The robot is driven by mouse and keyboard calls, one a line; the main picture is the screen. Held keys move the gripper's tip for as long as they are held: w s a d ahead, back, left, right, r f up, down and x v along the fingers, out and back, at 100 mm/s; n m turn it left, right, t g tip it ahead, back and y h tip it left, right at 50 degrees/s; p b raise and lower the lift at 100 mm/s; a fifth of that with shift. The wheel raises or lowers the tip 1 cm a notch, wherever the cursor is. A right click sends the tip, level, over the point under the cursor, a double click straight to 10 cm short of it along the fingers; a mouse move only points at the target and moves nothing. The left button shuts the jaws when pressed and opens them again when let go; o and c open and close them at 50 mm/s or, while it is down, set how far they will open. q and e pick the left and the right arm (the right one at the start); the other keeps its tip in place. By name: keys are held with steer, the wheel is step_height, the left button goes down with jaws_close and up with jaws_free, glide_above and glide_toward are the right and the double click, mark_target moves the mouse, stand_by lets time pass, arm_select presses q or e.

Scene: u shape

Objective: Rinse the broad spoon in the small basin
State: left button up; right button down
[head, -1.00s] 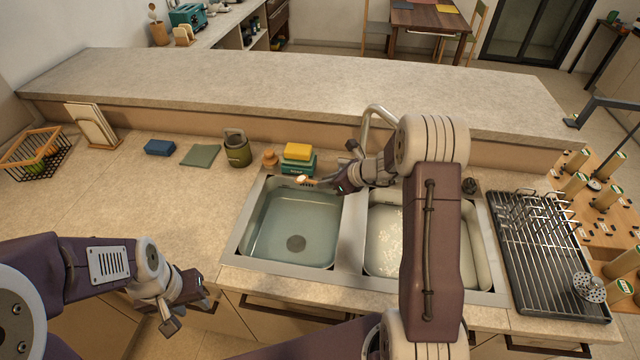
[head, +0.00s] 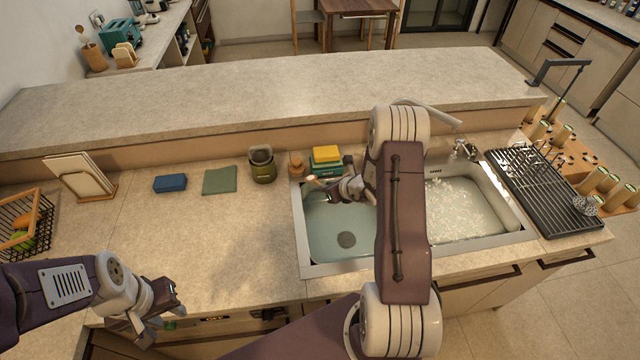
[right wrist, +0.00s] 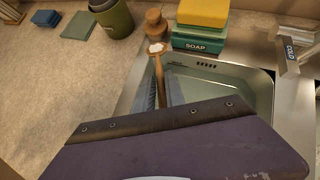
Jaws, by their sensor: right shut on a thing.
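The broad spoon (right wrist: 157,58) has a wooden handle and a pale patch on its bowl. My right gripper (head: 337,187) is shut on it near the back of the left basin (head: 345,240), which holds clear water. In the right wrist view the spoon points away from the gripper (right wrist: 166,92), its bowl near the sink's back left rim. I cannot tell its exact height above the rim. The right basin (head: 468,207), partly hidden by my right arm, holds sudsy water. My left gripper (head: 160,308) is open and empty in front of the counter's front edge.
Behind the left basin stand a teal soap box with a yellow block (head: 326,154), a wooden stopper-like piece (head: 296,167) and a green canister (head: 262,165). A blue block (head: 170,183) and green cloth (head: 220,180) lie left. A dark drying rack (head: 548,190) stands right.

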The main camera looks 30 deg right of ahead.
steer(key=shift+d+f, duration=0.1)
steer(key=shift+f, duration=0.1)
steer(key=shift+f+b, duration=0.3)
steer(key=shift+b, duration=0.05)
steer(key=shift+w+a+f+b, duration=0.1)
steer(key=shift+a+f+b, duration=0.15)
steer(key=shift+f+b, duration=0.25)
steer(key=shift+a+f+b, duration=0.2)
steer(key=shift+f+b, duration=0.05)
steer(key=shift+f, duration=0.35)
step_height(320, 180, down, 14)
steer(key=b, duration=0.8)
steer(key=shift+d+r, duration=0.15)
steer(key=shift+r, duration=0.1)
steer(key=shift+r, duration=0.25)
steer(key=shift+f+b, duration=0.15)
steer(key=shift+b, duration=0.15)
